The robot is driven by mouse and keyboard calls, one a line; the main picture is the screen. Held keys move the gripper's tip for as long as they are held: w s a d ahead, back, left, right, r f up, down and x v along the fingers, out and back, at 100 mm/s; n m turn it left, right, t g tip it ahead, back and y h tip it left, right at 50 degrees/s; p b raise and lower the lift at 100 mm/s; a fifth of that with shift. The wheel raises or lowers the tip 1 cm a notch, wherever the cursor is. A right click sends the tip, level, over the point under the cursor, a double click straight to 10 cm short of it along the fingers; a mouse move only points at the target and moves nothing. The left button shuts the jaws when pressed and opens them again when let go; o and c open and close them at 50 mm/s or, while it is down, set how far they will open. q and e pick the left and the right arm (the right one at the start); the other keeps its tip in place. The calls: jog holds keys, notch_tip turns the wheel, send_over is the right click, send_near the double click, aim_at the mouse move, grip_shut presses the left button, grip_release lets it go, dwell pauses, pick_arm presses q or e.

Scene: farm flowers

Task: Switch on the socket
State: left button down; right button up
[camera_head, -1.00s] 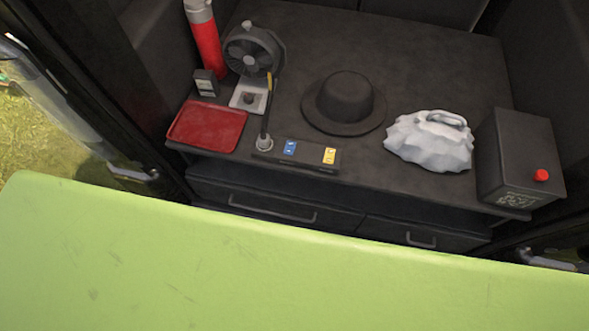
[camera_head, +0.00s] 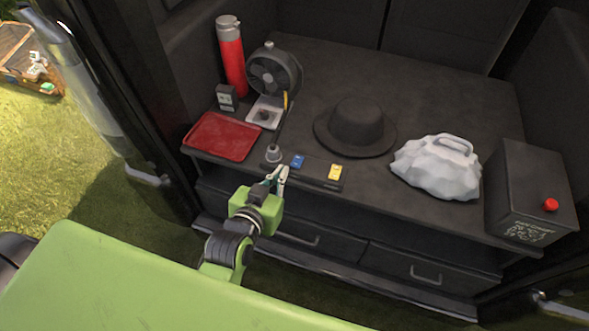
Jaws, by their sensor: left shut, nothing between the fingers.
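A dark socket strip (camera_head: 315,169) lies along the front edge of the black worktop. It carries a blue switch (camera_head: 297,161) and a yellow switch (camera_head: 335,172). A grey plug-like piece (camera_head: 273,154) stands at its left end. I cannot tell the switches' positions. My left gripper (camera_head: 280,173) is on a green and black arm. It is shut and empty, near the strip's left end and left of the blue switch. I cannot tell whether it touches the strip. My right gripper is not in view.
Behind the strip are a fan (camera_head: 273,72), a red flask (camera_head: 231,65) and a small dark device (camera_head: 227,97). A red tray (camera_head: 223,137) lies left. A black hat (camera_head: 356,128), a white lumpy object (camera_head: 437,166) and a black box with a red button (camera_head: 530,190) stand right.

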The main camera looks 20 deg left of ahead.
pick_arm(q)
send_over(298, 160)
jog(key=s, duration=0.3)
jog(key=f, duration=0.4)
jog(key=shift+s, duration=0.2)
jog(key=f, duration=0.2)
jog(key=shift+s+f, duration=0.35)
jog(key=shift+s+a+f, duration=0.1)
jog(key=shift+f, duration=0.4)
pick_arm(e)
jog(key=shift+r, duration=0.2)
pick_arm(q)
jog(key=shift+s+f+p, duration=0.15)
jog(key=shift+f+p, duration=0.15)
jog(key=shift+f, duration=0.1)
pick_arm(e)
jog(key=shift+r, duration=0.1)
